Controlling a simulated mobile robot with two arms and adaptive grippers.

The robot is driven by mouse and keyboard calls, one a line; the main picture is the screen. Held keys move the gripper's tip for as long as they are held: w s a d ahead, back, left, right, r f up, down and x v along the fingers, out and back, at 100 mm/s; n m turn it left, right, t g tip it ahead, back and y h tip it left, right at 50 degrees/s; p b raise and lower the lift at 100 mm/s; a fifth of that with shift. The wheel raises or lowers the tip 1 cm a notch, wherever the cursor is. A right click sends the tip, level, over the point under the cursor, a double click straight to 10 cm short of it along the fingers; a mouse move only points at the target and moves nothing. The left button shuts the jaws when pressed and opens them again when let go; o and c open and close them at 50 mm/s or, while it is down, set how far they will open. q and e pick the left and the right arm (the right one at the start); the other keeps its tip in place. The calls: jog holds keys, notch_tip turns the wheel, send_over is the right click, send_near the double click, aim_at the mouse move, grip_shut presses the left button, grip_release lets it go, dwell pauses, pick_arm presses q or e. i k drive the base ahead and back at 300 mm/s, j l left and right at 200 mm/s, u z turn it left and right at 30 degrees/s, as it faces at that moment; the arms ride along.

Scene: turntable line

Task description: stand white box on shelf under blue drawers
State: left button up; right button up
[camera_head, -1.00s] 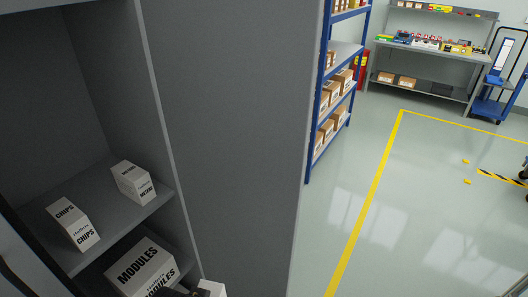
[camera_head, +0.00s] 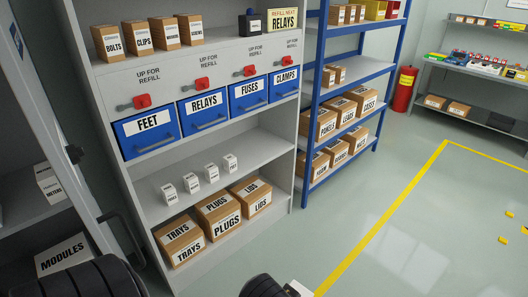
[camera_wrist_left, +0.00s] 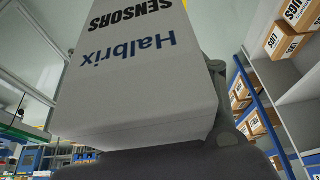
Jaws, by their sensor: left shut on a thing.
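A white box (camera_wrist_left: 140,85) marked SENSORS and Halbrix fills much of the left wrist view, held by my left gripper (camera_wrist_left: 222,110). In the head view, a white corner of the box (camera_head: 299,288) shows at the bottom edge, beside a dark part of my arm. The fingers are mostly hidden. The shelf (camera_head: 262,148) under the blue drawers (camera_head: 150,132) is ahead and further back, apart from the box. Several small white boxes (camera_head: 190,183) stand on it in a slanting row, with bare shelf to their right. My right gripper is not in view.
Brown cartons (camera_head: 217,216) fill the level below. Red-handled latches (camera_head: 141,101) stick out above the drawers. A grey cabinet (camera_head: 15,215) stands at the left, a blue rack (camera_head: 312,120) at the right.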

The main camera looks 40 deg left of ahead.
aim_at(256, 153)
jog(key=i+u, duration=0.1)
jog(key=i, duration=0.8)
jog(key=i+l+u, duration=0.1)
jog(key=i, duration=0.8)
jog(key=i+u, duration=0.25)
jog(key=i, duration=0.2)
jog(key=i+u, duration=0.3)
jog(key=i, duration=0.15)
jog(key=i+l+u, duration=0.25)
jog(key=i, duration=0.2)
jog(key=i+l+u, duration=0.3)
jog(key=i+u, duration=0.85)
jog(key=i+l+u, duration=0.25)
jog(key=u, duration=0.15)
jog(key=i+l+u, duration=0.3)
jog(key=u, duration=0.15)
